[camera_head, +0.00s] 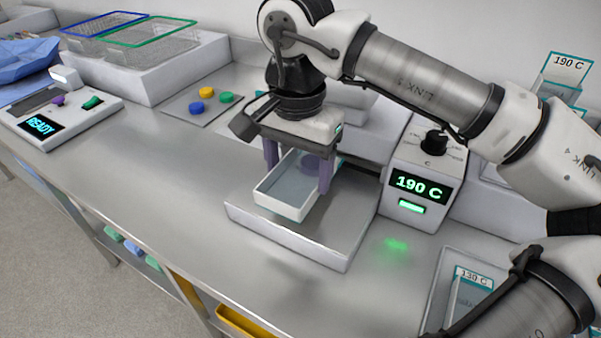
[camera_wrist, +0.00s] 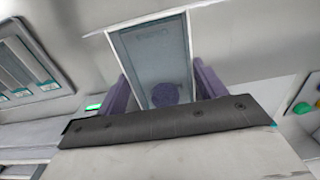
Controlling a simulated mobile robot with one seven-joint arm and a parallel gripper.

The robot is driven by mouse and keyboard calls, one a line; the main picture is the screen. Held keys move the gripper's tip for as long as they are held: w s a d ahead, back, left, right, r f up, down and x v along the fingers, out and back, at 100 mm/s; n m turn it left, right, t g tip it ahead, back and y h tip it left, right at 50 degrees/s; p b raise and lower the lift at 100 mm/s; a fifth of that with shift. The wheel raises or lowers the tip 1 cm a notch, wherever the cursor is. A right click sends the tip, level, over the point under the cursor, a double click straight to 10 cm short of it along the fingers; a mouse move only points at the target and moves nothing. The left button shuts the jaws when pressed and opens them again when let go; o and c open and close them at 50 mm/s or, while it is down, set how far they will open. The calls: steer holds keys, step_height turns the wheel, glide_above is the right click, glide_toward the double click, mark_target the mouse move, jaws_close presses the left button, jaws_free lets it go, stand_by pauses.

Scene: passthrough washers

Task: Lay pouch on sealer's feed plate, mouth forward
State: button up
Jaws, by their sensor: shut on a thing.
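My gripper (camera_head: 298,176) has its two purple fingers on either side of the clear, pale-edged pouch (camera_head: 283,193) and is shut on it. In the wrist view the pouch (camera_wrist: 150,50) lies between the fingers, with a dark purple disc (camera_wrist: 165,93) showing through it. The pouch is over the sealer's steel feed plate (camera_head: 322,240), roughly flat. I cannot tell whether it touches the plate. Which end is its mouth is not clear. The sealer's control box (camera_head: 420,185) reads 190 C and has a green light below the display.
A tray with a 130 C pouch (camera_head: 470,285) is at the lower right. A 190 C card (camera_head: 565,70) stands at the back right. The front counter is clear.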

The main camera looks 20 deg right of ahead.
mark_target(300, 170)
steer(key=shift+w+d+f, duration=0.15)
steer(key=shift+w+d, duration=0.2)
steer(key=shift+f, duration=1.8)
steer(key=o, duration=1)
step_height(300, 170, up, 12)
steer(key=shift+r, duration=0.2)
